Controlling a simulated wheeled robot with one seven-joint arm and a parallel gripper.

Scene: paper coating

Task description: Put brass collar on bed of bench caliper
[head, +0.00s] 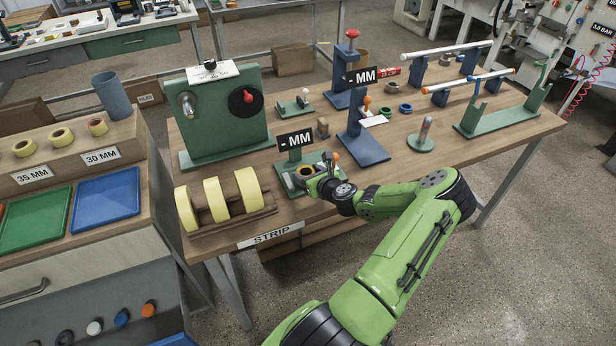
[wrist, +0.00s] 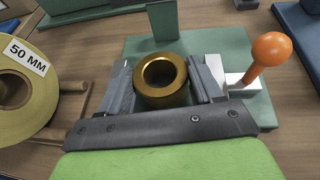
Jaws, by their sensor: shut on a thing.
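The brass collar (wrist: 161,80) is a short gold ring with an open bore, seen upright in the wrist view between the fingers of my gripper (wrist: 163,84). My gripper is shut on it. The bench caliper (wrist: 262,112) is a green base with a pale metal slide and an orange ball-topped lever (wrist: 271,52), right beside the right finger. The collar is over the caliper's bed; I cannot tell whether its underside touches. In the head view my gripper (head: 305,175) is at the caliper, under its "- MM" display (head: 295,141), and partly hides the bed.
Yellow tape rolls (head: 217,200) on a wooden rack stand just left of the caliper, one marked 50 MM. A green panel stand (head: 222,115) is behind left. A blue stand with another display (head: 362,140) is close on the right. A green pin stand (head: 424,135) is farther right.

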